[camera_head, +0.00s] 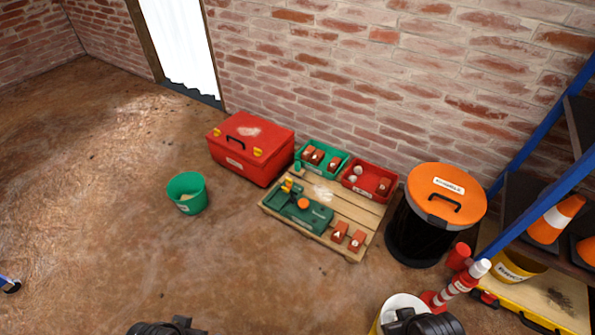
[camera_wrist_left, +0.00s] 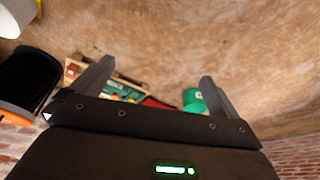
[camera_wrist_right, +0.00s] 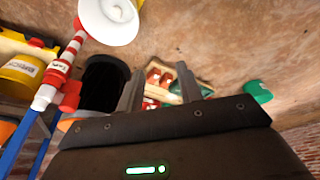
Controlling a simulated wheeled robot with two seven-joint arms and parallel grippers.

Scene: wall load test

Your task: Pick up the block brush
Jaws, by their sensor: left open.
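I cannot make out a block brush for certain in any view. A wooden pallet (camera_head: 275,205) on the floor by the brick wall carries a green tool or fixture (camera_head: 300,210) with yellow and orange parts. Two small red-brown blocks (camera_head: 348,237) lie at its right front. A green bin (camera_head: 321,157) and a red bin (camera_head: 370,180) with small blocks stand behind. My left gripper (camera_wrist_left: 157,75) is open and empty, well apart from the pallet. My right gripper (camera_wrist_right: 160,70) has its fingers apart, closer together than the left's, with nothing between them.
A red toolbox (camera_head: 250,147) and a green bucket (camera_head: 187,193) stand left of the pallet. A black barrel with orange lid (camera_head: 446,193), a red-white post (camera_head: 464,284), a white-topped container (camera_head: 403,302) and a blue-framed shelf (camera_head: 540,205) crowd the right.

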